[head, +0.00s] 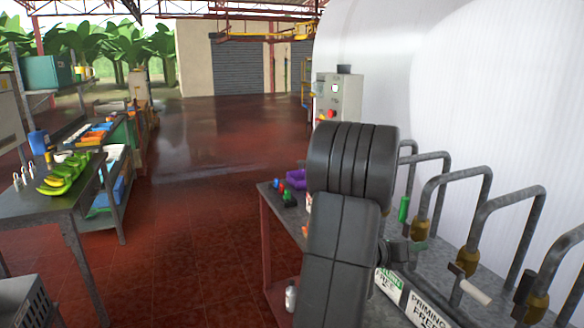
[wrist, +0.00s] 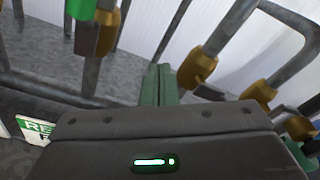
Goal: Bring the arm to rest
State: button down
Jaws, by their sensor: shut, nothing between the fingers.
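My arm, dark grey, rises in the middle of the head view and hides part of the bench behind it. My gripper shows in the wrist view (wrist: 160,85), its green fingers together with nothing between them. The fingers point toward the grey bench top and the pipes beyond. In the head view the gripper is mostly hidden by my arm. I cannot tell whether the fingers touch anything.
Grey pipes with brass fittings (head: 420,229) line the bench (head: 265,195) at right, against white tanks (head: 480,90). A green-handled part (head: 404,209) and a purple bin (head: 296,179) are there. A table (head: 40,205) with green bananas (head: 62,178) stands left. Red floor between is clear.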

notch_tip(320, 180, down, 8)
jog(key=m+t+b, duration=0.1)
jog(key=m+b, duration=0.4)
jog(key=shift+d+y, duration=0.3)
jog(key=shift+m, duration=0.3)
